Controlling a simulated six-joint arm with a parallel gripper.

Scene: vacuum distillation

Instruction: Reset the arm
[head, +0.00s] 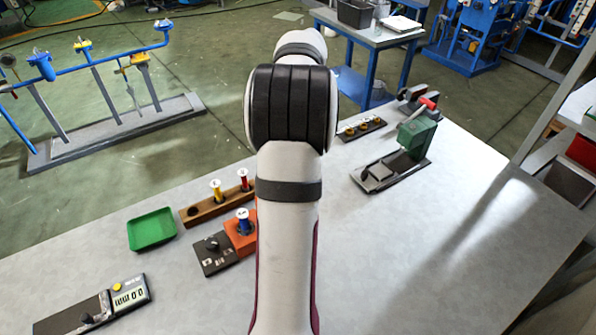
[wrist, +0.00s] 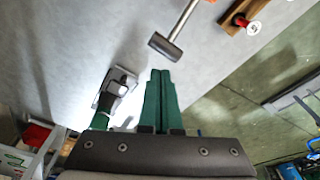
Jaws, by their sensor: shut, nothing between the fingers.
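My gripper (wrist: 160,73) shows in the wrist view with its two green fingers closed together and nothing between them. It is above the grey table (wrist: 50,50), clear of the objects there. In the head view my white arm rises through the middle of the picture and hides the gripper and part of the table behind it.
In the head view, a green tray (head: 152,229), a wooden rack (head: 205,209) with upright pieces, an orange block (head: 240,240) and a digital meter (head: 130,295) are left of my arm. A green device (head: 416,137) stands right. The right foreground is clear. A hammer-shaped tool (wrist: 166,47) shows in the wrist view.

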